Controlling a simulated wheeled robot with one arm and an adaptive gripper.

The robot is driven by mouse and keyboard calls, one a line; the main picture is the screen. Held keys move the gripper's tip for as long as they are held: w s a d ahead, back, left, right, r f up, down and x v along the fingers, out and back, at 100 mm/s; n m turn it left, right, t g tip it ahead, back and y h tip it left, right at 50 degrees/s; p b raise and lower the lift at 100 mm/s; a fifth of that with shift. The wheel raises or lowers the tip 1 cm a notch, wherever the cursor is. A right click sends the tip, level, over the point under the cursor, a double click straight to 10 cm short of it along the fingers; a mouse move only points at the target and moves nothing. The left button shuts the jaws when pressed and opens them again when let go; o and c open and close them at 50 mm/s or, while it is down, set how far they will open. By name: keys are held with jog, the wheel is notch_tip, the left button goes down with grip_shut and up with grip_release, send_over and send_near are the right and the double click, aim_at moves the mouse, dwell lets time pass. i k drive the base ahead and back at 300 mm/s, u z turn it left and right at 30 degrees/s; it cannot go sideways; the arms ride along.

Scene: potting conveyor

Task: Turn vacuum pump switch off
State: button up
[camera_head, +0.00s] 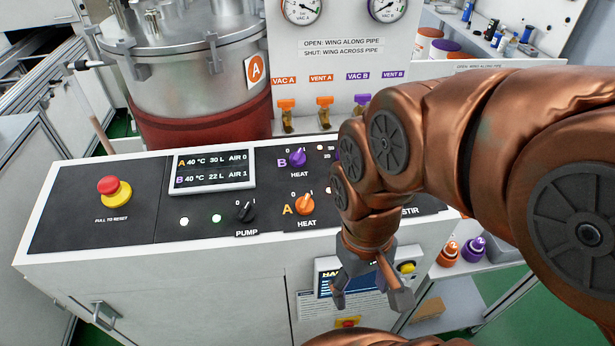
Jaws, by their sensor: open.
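The pump switch (246,212) is a small black rotary knob on the control panel (130,215), above the label PUMP, with 0 and 1 marked over it. Its handle looks tilted, but I cannot tell for sure which mark it points to. My gripper (370,298) hangs to the right of and nearer than the switch, in front of the panel's front face. Its fingers point down, spread apart, and nothing shows between them. It is apart from the switch. My arm hides the right part of the panel.
A purple heat knob (298,158) and an orange heat knob (305,204) sit right of the pump switch. Left are two lit lamps (217,218), a display (212,172) and a red stop button (108,185). A steel vessel (195,75) and small valves (325,108) stand behind.

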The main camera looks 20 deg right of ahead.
aim_at(245, 214)
jog(key=z, duration=0.1)
jog(key=k, duration=0.35)
jog(key=u, duration=1.5)
jog(key=i, duration=0.5)
